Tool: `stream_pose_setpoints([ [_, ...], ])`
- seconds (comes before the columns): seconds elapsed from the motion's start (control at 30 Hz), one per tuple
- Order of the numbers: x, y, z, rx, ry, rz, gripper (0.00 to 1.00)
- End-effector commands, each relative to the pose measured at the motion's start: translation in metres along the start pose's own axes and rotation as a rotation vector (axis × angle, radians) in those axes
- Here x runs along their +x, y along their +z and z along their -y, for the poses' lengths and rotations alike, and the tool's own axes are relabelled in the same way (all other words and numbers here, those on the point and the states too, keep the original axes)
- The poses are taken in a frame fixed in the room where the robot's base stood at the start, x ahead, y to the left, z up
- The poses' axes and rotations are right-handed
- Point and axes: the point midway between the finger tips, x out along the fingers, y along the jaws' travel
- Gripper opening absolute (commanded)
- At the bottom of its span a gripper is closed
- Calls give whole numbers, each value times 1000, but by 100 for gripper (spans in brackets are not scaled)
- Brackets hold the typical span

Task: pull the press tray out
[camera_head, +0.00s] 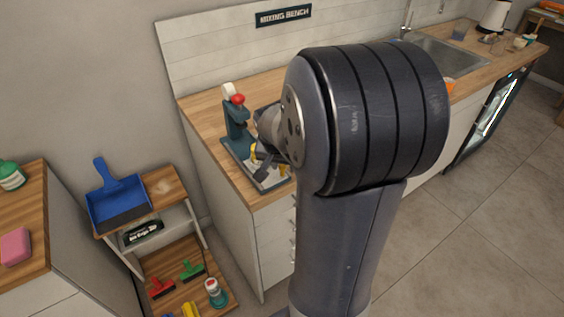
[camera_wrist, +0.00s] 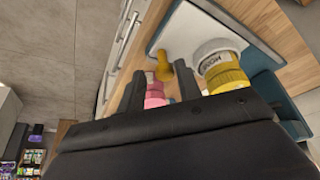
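The teal press (camera_head: 236,125) with a red knob stands at the left end of the mixing bench. Its pale tray (camera_head: 272,182) lies low at the front, partly hidden by my arm. In the wrist view the tray (camera_wrist: 188,32) shows as a light plate with a yellow knob-like handle (camera_wrist: 163,62) near its edge. My gripper (camera_head: 262,165) is over the tray. In the wrist view my gripper (camera_wrist: 160,76) is open, its two dark fingers apart, with the yellow handle appearing between the tips. I cannot tell whether they touch.
A yellow part with a white lettered top (camera_wrist: 218,62) is beside the right finger, and a pink item (camera_wrist: 155,92) shows between the fingers. A low wooden shelf with a blue dustpan (camera_head: 118,203) stands left of the bench. Open floor (camera_head: 480,200) lies right.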

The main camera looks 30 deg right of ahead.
Motion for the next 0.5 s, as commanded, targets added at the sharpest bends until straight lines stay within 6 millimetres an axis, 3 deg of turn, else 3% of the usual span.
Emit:
stream_pose_setpoints([
  [0.33,-1,-1,1,0,-3,-3,41],
  [0.5,-15,-2,2,0,-4,-7,41],
])
